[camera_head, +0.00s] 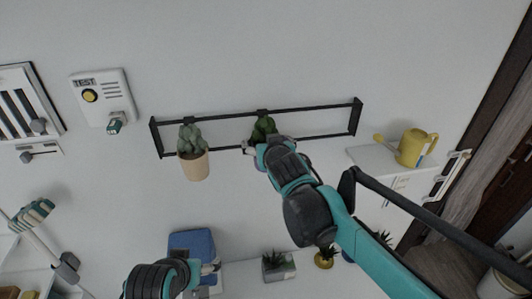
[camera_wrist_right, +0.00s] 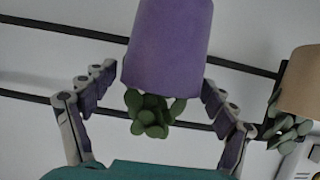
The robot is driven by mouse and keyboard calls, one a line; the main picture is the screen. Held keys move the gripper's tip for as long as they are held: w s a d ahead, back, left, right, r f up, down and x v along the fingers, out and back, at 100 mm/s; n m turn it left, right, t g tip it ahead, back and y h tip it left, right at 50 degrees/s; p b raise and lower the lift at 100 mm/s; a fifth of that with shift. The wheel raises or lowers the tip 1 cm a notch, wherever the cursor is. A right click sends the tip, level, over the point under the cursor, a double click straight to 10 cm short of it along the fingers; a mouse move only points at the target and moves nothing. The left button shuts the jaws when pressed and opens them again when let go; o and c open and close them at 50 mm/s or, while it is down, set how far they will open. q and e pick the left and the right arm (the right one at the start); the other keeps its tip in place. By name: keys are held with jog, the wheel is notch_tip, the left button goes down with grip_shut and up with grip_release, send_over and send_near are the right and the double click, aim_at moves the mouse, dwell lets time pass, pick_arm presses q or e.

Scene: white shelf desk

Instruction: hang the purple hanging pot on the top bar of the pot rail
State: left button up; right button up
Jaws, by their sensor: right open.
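The pot rail is a black two-bar frame on the wall; its top bar (camera_head: 225,115) runs across the middle of the head view. The purple hanging pot (camera_wrist_right: 168,45) shows large and inverted in the right wrist view, its green plant (camera_wrist_right: 150,115) at the rim. In the head view, my right gripper hides the pot; its plant (camera_head: 263,127) shows below a dark hook (camera_head: 262,111) at the top bar. My right gripper (camera_head: 262,145) is open, fingers on either side of the pot, with gaps. My left gripper (camera_head: 205,270) is low; its opening is unclear.
A tan pot (camera_head: 195,167) with a cactus hangs on the rail to the left. A yellow watering can (camera_head: 416,148) stands on a white cabinet at right. A blue object (camera_head: 190,243) and potted plants (camera_head: 278,265) are below. The rail's right part is free.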

aim_at(263, 124)
jog(key=c, duration=0.3)
jog(key=shift+s, duration=0.1)
jog(key=c, duration=1.3)
jog(key=shift+r, duration=0.1)
jog(key=shift+c, duration=0.2)
jog(key=shift+r+p, duration=0.4)
jog(key=shift+r, duration=0.1)
notch_tip(263, 124, up, 4)
jog(key=p, duration=0.3)
jog(key=s, duration=0.1)
jog(key=s+d+r+p, duration=0.1)
jog(key=s+p, duration=0.1)
jog(key=shift+d+r, duration=0.25)
jog(key=shift+r, duration=0.05)
jog(key=d+v, duration=0.2)
jog(key=v, duration=0.7)
jog(key=shift+w+r, duration=0.3)
jog(key=shift+r, duration=0.1)
